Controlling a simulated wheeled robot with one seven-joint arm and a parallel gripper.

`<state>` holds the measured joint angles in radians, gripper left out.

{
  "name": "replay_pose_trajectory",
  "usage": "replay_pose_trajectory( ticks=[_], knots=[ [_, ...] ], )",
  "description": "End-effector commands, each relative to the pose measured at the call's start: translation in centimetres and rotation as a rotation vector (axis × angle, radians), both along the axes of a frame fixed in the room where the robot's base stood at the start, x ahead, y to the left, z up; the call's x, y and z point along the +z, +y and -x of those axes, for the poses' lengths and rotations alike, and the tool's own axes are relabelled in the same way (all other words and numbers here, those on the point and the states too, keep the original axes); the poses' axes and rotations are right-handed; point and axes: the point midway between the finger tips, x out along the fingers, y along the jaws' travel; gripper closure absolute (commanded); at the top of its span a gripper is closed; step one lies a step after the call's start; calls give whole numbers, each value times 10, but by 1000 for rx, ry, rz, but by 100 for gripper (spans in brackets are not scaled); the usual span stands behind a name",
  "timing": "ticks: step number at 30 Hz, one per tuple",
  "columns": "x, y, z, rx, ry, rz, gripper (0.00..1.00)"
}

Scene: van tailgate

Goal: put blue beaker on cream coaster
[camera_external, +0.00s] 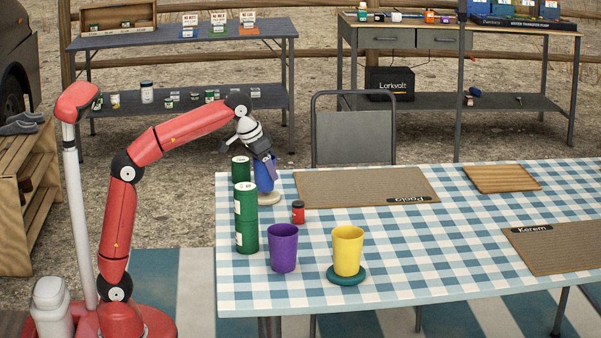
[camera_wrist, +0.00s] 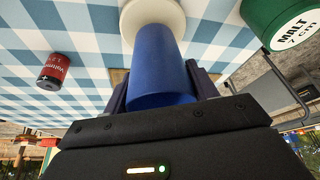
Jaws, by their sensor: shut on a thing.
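The blue beaker (camera_external: 265,175) stands upright at the table's far left, over the cream coaster (camera_external: 268,198). My gripper (camera_external: 266,160) is shut on the beaker near its upper part, reaching in from above and the left. In the wrist view the blue beaker (camera_wrist: 160,65) lies between my two fingers (camera_wrist: 162,88), and its far end meets the cream coaster (camera_wrist: 152,15). The beaker's base appears to be on or just above the coaster; I cannot tell whether they touch.
Green tins (camera_external: 246,218) stand close on the left of the coaster. A brown placemat (camera_external: 350,188) lies to the right.

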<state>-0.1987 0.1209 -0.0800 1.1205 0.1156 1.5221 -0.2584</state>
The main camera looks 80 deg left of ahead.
Motion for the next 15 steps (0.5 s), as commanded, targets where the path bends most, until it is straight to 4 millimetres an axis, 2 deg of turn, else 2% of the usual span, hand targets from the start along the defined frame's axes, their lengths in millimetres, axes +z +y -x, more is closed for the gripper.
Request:
replay_pose_trajectory(
  ticks=[1,3,15],
  knots=[
    [-9,0,1,0,0,0,64],
    [-13,0,1,0,-1,0,64],
    [-17,0,0,0,-1,0,64]
  ],
)
